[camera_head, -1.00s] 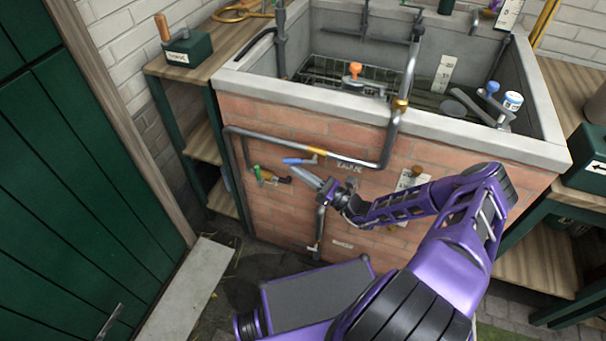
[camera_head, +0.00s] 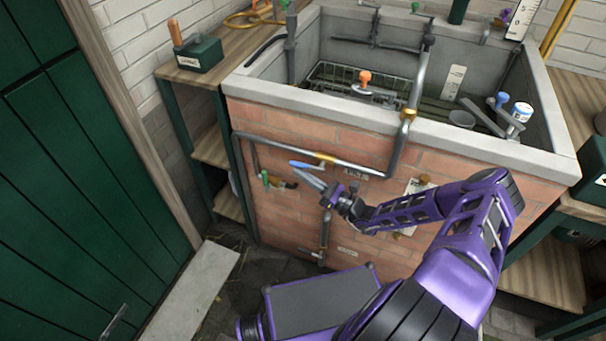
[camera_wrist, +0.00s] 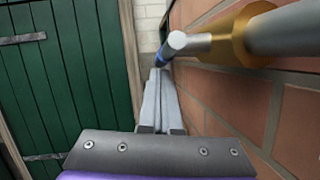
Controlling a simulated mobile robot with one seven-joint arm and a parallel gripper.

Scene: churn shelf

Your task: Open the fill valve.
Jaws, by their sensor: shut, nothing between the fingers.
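A valve with a blue lever (camera_head: 305,165) and a brass body (camera_head: 325,157) sits in the grey pipe on the front of the brick wall. A small label (camera_head: 355,173) is below the pipe; its writing is too small to read. The lever points left, nearly along the pipe. My gripper (camera_head: 299,174) is shut and empty, its fingers just below the lever. In the wrist view, my gripper (camera_wrist: 157,73) is close to the blue lever (camera_wrist: 164,52), with the brass body (camera_wrist: 232,36) to the right. I cannot tell whether they touch.
A green-handled tap (camera_head: 266,178) is lower left on the brick wall (camera_head: 285,215). The pipe (camera_head: 370,168) runs close above my gripper and bends upward at right. A green door (camera_head: 90,170) is at left. The trough holds an orange-handled part (camera_head: 365,78).

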